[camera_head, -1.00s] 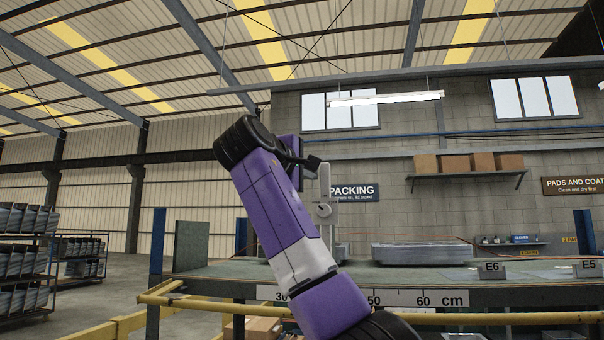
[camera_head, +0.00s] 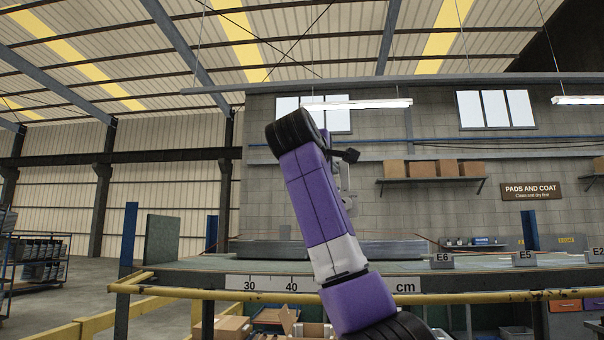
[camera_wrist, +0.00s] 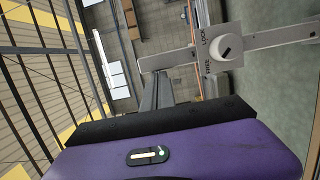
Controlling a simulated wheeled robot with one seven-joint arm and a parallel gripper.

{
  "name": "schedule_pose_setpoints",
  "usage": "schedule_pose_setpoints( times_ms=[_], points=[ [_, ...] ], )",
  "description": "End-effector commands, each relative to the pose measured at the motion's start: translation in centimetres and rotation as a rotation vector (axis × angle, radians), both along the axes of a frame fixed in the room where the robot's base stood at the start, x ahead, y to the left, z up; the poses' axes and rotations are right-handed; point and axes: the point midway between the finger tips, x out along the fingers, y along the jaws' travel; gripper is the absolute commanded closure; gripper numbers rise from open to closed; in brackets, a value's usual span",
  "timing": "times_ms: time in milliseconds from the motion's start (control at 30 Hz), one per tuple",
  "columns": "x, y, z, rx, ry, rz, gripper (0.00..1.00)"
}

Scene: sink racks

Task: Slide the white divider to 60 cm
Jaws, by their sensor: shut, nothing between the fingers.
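The white divider (camera_head: 346,201) shows in the head view as a pale upright with a round knob, partly hidden behind my purple arm. The scale (camera_head: 268,283) along the counter's front edge shows 30, 40 and "cm"; my arm covers the marks between, so the divider's reading is hidden.
A yellow rail (camera_head: 210,293) runs along the counter front. A low grey metal tray (camera_head: 395,250) lies behind my arm. Labels E6 (camera_head: 442,258) and E5 (camera_head: 524,256) stand to the right. Cardboard boxes (camera_head: 228,327) sit below the counter.

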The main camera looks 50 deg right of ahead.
Motion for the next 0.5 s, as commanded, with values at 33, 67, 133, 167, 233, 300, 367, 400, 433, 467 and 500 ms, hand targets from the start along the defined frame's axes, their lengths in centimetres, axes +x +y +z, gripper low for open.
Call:
schedule_pose_setpoints(
  times_ms=[33,67,133,167,233,300,367,400,433,467,500],
  points=[
    [-1.3,-1.1,-0.4,0.001,-0.005,-0.006,1.00],
    [-1.9,-1.6,-0.3,0.001,-0.005,-0.006,1.00],
    [-3.1,-2.5,-0.3,0.001,-0.004,-0.006,1.00],
    [-3.5,-2.9,-0.3,0.002,-0.004,-0.006,1.00],
    [-4.4,-3.5,-0.3,0.002,-0.001,-0.006,1.00],
    [-5.2,-4.1,-0.2,0.002,-0.002,-0.005,1.00],
    [-5.6,-4.4,-0.2,0.003,-0.001,-0.004,1.00],
    [-5.8,-4.6,-0.2,0.002,0.000,-0.004,1.00],
    [-5.9,-4.7,-0.2,0.002,0.000,-0.004,1.00],
    [-6.0,-4.8,-0.2,0.003,0.000,-0.004,1.00],
    [-6.2,-4.9,-0.1,0.003,0.000,-0.004,1.00]
  ],
)
